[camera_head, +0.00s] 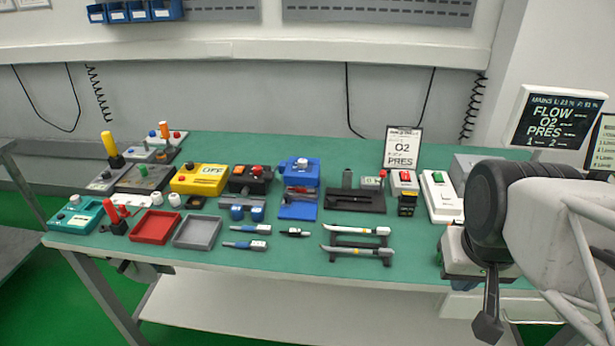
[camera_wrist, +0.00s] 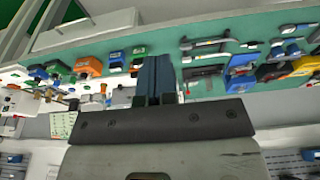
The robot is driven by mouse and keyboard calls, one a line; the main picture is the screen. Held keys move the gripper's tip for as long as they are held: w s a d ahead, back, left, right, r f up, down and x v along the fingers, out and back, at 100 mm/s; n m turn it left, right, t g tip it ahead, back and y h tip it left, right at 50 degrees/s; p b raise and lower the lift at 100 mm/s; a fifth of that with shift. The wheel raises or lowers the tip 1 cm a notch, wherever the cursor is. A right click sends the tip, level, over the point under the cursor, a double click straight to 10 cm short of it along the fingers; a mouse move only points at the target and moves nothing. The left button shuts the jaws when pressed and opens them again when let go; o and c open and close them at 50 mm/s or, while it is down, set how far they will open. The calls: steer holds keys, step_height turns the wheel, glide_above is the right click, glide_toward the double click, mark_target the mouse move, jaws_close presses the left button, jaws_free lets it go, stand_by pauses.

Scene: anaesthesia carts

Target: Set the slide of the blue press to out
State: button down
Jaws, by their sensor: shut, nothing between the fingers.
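Two blue devices stand near the middle of the table, one behind the other. The rear blue box (camera_head: 299,172) has a light knob on top. The front blue unit (camera_head: 298,210) is low, with a flat plate and a red part behind it. I cannot tell for sure which is the press, or the position of its slide. In the wrist view the blue box (camera_wrist: 238,87) and the blue unit (camera_wrist: 243,60) show at the upper right, turned over. My gripper (camera_wrist: 154,72) is shut and empty, in the air, well apart from both.
A black fixture (camera_head: 353,201) stands right of the blue devices, and a black box (camera_head: 250,180) left of them. Pens and two handled tools on stands (camera_head: 356,251) lie in front. A sign (camera_head: 402,148) stands behind. The front table strip is mostly clear.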

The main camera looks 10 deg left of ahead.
steer(key=c, duration=1.2)
jaws_free()
steer(key=shift+w+a, duration=0.1)
steer(key=shift+w, duration=0.15)
steer(key=shift+o, duration=0.9)
steer(key=w+a+n, duration=0.1)
steer(key=w+a, duration=0.1)
steer(key=w, duration=0.5)
steer(key=w+a, duration=0.3)
steer(key=w, duration=0.3)
steer(key=shift+w+a+r+n+t+y, duration=0.2)
steer(key=shift+w+a+n+t+y, duration=0.1)
steer(key=shift+w+a+n, duration=0.1)
steer(key=n+y, duration=0.2)
steer(key=n, duration=0.2)
glide_toward(286, 195)
steer(key=shift+s+a+f+t, duration=0.25)
steer(key=shift+s+f+t, duration=0.05)
steer(key=shift+f+t, duration=0.1)
steer(key=shift+f, duration=0.1)
steer(key=shift+x, duration=3.8)
